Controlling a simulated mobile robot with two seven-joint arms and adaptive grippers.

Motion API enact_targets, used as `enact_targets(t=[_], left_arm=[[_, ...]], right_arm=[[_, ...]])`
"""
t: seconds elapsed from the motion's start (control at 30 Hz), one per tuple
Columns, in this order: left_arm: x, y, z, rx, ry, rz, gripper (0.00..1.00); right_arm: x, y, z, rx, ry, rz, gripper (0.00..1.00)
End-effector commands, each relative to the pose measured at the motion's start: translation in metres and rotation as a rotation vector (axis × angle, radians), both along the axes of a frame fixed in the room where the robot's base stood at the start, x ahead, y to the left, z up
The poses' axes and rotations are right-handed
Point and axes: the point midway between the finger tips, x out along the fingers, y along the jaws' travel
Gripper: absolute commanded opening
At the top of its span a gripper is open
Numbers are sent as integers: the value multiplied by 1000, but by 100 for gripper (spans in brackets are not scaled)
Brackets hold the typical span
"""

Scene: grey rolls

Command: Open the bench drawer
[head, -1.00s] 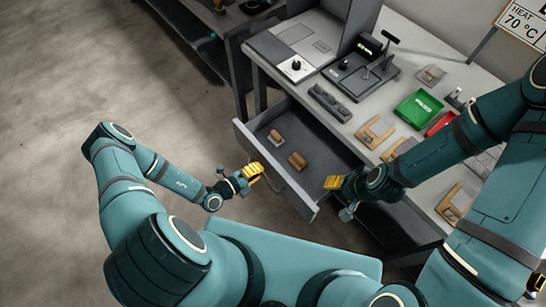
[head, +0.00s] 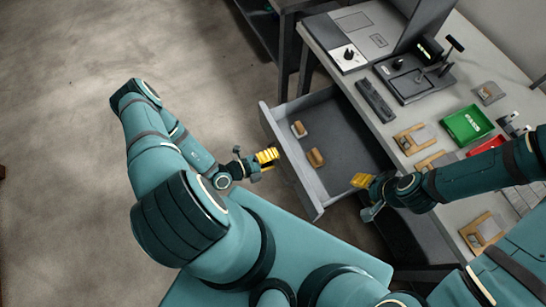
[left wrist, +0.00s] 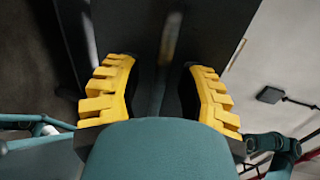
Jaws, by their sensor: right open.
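The bench drawer (head: 298,171) stands pulled out from under the bench in the head view, its inside showing. A small block with a pale end (head: 299,129) and a brown roll-like block (head: 316,157) lie in it. My left gripper (head: 267,157) is just outside the drawer front. In the left wrist view its yellow fingers (left wrist: 160,92) are apart, with a blurred bar beyond them; I cannot tell whether they touch it. My right gripper (head: 362,181) is open and empty near the drawer's right end. The drawer handle cannot be made out in the head view.
The bench top (head: 405,121) carries a green tray (head: 467,125), a red tray (head: 487,145), a dark grey bar (head: 375,101) and several wooden-framed pieces. A black device (head: 414,76) stands at the back. The floor on the left is clear.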

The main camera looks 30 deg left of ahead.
Motion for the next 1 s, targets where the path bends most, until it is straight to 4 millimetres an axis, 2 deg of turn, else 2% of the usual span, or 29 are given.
enact_targets(t=[0.27,0.43,0.8,1.0], left_arm=[[0,0,0,0,0,1,41],[-9,8,2,3,1,4,41],[-65,49,16,2,1,3,41],[-87,64,22,1,1,2,41]], right_arm=[[0,0,0,0,0,0,54],[0,0,0,0,0,0,54],[0,0,0,0,0,0,54],[0,0,0,0,0,0,54]])
